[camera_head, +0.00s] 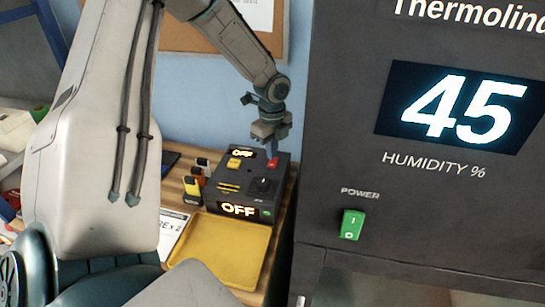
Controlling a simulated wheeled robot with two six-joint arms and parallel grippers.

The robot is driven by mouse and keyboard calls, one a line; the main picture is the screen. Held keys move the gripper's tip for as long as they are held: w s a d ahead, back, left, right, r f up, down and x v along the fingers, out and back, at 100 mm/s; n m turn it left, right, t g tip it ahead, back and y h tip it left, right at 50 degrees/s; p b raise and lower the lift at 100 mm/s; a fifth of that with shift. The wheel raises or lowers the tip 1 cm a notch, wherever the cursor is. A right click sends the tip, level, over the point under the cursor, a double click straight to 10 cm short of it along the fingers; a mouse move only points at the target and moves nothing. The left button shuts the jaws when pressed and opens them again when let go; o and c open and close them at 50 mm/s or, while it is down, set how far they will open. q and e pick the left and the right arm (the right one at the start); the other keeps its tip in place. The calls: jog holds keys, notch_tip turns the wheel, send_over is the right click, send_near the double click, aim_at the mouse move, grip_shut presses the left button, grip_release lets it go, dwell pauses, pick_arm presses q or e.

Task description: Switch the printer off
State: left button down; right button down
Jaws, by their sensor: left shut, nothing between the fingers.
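A black control box (226,196) stands on the wooden bench, with two lit displays that both read OFF. It has a yellow button (234,163), a red switch (272,163) at its back right, and a dark knob (263,186). No label naming it as the printer is readable. My left gripper (271,148) points down, shut and empty, right above the red switch. Its fingertips are at or very near the switch; I cannot tell whether they touch. My right gripper is not in view.
A yellow tray (218,276) lies in front of the box. Small yellow-and-black items (193,189) stand to its left. A large dark humidity cabinet (345,130) reading 45, with a green power switch (352,224), rises close on the right. A corkboard hangs behind.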

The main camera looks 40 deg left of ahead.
aim_at(272, 164)
pick_arm(q)
jog(key=shift+r+p, duration=1.1)
jog(key=shift+r, duration=1.2)
jog(key=shift+s, duration=0.1)
